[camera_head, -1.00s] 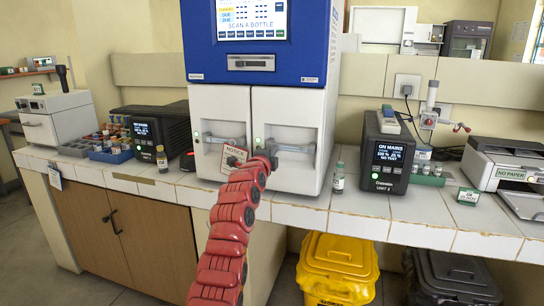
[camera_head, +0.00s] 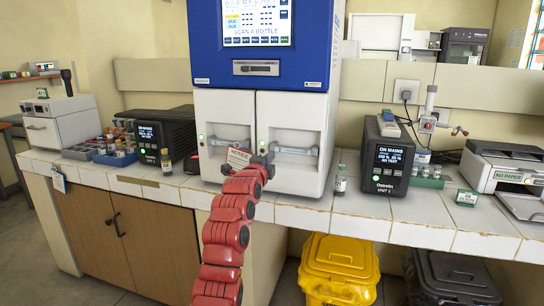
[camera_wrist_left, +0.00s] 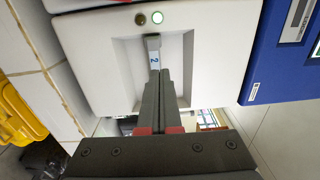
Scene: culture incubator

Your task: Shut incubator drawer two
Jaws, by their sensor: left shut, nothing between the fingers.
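The incubator (camera_head: 325,120) is a tall white cabinet with a blue top, standing on the tiled bench. Its two white fronts sit side by side, with grey bar handles. The right front (camera_head: 290,183) has a green light at its left edge, and its handle (camera_head: 297,151) shows. In the left wrist view a handle (camera_wrist_left: 153,42) bears a label "2", on a white front (camera_wrist_left: 105,60). My left gripper (camera_head: 262,160), on its red arm, is shut and empty at that front; its fingertips (camera_wrist_left: 160,72) overlap the label's end. Contact cannot be told. No clear gap shows around the front.
A small bottle (camera_head: 340,181) stands right of the incubator, beside a black power unit (camera_head: 388,160). A bottle (camera_head: 165,162) and black unit (camera_head: 165,132) stand left. A yellow bin (camera_head: 340,262) is below the bench.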

